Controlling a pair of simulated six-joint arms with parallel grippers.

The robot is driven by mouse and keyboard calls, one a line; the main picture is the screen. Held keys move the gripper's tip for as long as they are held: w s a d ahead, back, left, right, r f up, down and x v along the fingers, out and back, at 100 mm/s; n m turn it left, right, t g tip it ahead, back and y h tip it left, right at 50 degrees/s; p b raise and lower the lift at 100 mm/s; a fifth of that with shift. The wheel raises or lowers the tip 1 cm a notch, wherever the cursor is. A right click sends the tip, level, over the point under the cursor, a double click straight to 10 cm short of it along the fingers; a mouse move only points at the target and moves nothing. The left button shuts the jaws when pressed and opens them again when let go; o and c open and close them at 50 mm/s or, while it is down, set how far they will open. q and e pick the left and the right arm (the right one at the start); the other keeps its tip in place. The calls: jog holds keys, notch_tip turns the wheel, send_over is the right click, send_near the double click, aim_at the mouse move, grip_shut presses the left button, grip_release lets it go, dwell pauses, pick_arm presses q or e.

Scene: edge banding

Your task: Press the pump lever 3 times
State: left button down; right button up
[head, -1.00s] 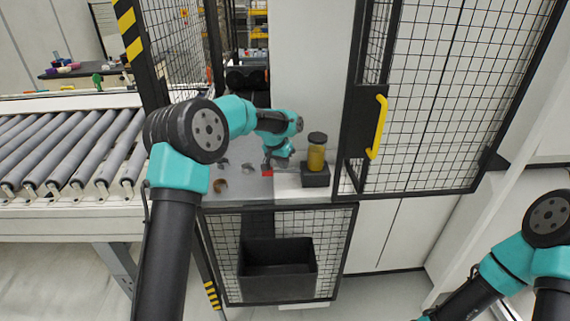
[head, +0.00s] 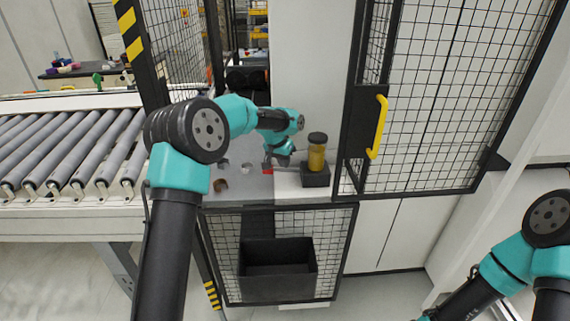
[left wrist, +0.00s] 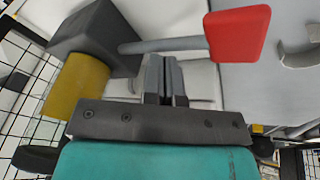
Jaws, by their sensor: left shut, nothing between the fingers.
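The pump has a black block base (head: 315,176) with an amber cylinder (head: 316,157) under a dark cap, standing on a pale ledge. In the left wrist view its grey lever rod (left wrist: 160,46) runs from the black block to a red paddle (left wrist: 238,33). The red paddle also shows small in the head view (head: 267,170). My left gripper (head: 278,162) is shut and empty beside the pump. In the left wrist view its fingers (left wrist: 165,75) lie close by the rod, between block and paddle; I cannot tell whether they touch it. My right gripper is out of frame.
A roller conveyor (head: 70,150) lies to the left. A mesh door with a yellow handle (head: 377,127) stands just right of the pump. A black bin (head: 277,283) hangs below the ledge. Small curved pieces (head: 220,185) lie on the grey surface left of the paddle.

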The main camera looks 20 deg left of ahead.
pick_arm(q)
jog(key=shift+w+d+r, duration=0.15)
jog(key=shift+d+r, duration=0.35)
jog(key=shift+r, duration=0.35)
jog(key=shift+w+d+r, duration=0.15)
jog(key=shift+d+r, duration=0.3)
jog(key=shift+r, duration=0.4)
jog(key=shift+r, duration=0.1)
jog(key=r, duration=0.1)
jog(key=d+r, duration=0.1)
jog(key=w+d+r, duration=0.1)
jog(key=r, duration=0.1)
jog(key=shift+d+r, duration=0.1)
